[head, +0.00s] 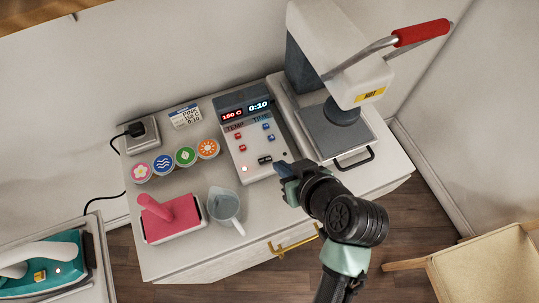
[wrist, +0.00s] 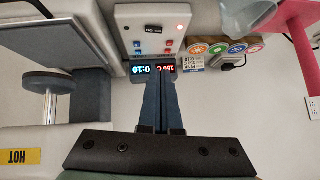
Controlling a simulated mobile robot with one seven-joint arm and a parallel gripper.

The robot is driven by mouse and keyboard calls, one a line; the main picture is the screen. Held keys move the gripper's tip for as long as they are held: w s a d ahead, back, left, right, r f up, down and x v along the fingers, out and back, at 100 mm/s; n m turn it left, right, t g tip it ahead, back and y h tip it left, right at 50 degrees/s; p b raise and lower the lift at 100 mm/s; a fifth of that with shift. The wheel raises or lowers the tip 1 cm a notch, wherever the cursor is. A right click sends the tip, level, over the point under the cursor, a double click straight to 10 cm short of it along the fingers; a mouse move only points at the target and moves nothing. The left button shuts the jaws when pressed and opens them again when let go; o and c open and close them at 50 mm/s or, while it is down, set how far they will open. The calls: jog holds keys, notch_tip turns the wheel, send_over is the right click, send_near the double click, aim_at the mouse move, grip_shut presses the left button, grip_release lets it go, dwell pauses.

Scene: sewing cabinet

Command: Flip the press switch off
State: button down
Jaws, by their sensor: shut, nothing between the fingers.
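The control box (head: 254,137) of the press stands on the white cabinet, its displays lit with 180 C and 0:10. A small black rocker switch (head: 265,160) sits on its front panel; it also shows in the wrist view (wrist: 153,29). A red light (head: 244,168) glows left of it in the head view. I cannot tell the rocker's tilt. My gripper (head: 284,177) is shut and empty, by the box's lower right corner in the head view. In the wrist view its fingers (wrist: 160,88) lie together, tips overlapping the display edge, apart from the switch.
The heat press (head: 340,128) with red handle (head: 421,33) and HOT label stands right of the box. A jug (head: 224,206), a pink-topped block (head: 172,219) and several round coloured tins (head: 186,156) are to the left. A teal iron (head: 45,265) is at lower left.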

jog(key=shift+a, duration=0.1)
send_over(259, 161)
jog(key=s+d, duration=0.2)
jog(key=f, duration=0.7)
jog(key=shift+w+a, duration=0.1)
jog(key=shift+a, duration=0.15)
notch_tip(259, 161, down, 3)
jog(key=shift+a+r, duration=0.1)
jog(key=shift+r, duration=0.05)
jog(key=shift+a+f, duration=0.1)
jog(key=shift+f, duration=0.5)
jog(key=shift+s+f, duration=0.1)
jog(key=shift+s, duration=0.1)
jog(key=shift+a+f, duration=0.15)
jog(key=shift+f, duration=0.1)
jog(key=shift+h, duration=0.3)
